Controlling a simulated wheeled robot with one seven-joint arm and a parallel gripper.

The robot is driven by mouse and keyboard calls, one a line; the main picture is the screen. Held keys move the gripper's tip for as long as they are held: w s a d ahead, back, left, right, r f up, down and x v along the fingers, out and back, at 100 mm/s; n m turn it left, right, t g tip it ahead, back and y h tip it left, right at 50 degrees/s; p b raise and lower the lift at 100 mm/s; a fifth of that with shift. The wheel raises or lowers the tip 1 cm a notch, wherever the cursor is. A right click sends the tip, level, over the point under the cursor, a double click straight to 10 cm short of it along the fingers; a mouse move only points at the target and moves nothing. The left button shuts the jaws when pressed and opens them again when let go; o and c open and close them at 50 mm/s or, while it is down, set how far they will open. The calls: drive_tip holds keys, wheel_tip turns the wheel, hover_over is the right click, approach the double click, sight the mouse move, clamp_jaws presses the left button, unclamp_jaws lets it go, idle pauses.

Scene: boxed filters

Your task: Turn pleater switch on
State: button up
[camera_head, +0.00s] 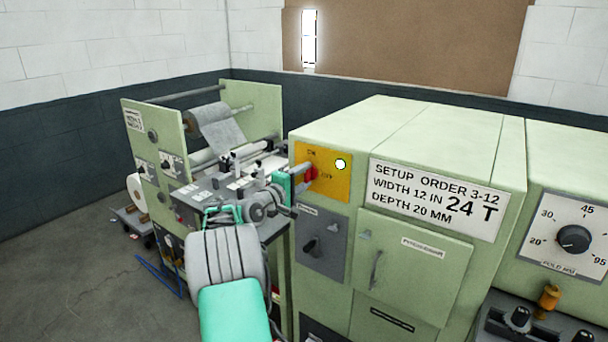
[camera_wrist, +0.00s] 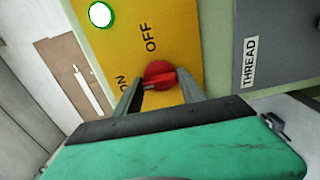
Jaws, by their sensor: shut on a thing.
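The yellow switch panel (camera_head: 335,186) is on the front of the pale green machine and bears ON and OFF labels. A red rotary switch (camera_head: 311,174) is on it, and shows clearly in the wrist view (camera_wrist: 158,73). My gripper (camera_wrist: 160,84) has one finger on each side of the red knob and is shut on it. In the head view my gripper (camera_head: 306,176) reaches the panel from the left and partly covers the knob. A round lamp (camera_head: 340,164) with a green rim glows white on the panel. The knob's exact pointing direction is hard to tell.
A grey panel (camera_head: 322,255) with a black switch sits just below. A setup sign (camera_head: 438,198) reads 24 T, right of the yellow panel. A fold dial (camera_head: 573,239) is at far right. A roll-fed frame (camera_head: 262,97) stands behind my arm at left.

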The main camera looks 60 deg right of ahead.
idle(0.3)
drive_tip(key=o, duration=1.4)
drive_tip(key=shift+c, duration=0.2)
drive_tip(key=w+a+b, duration=0.1)
drive_tip(key=a+b, duration=0.1)
drive_tip(key=a, duration=0.5)
drive_tip(key=shift+a, duration=0.35)
drive_tip(key=shift+w, duration=0.1)
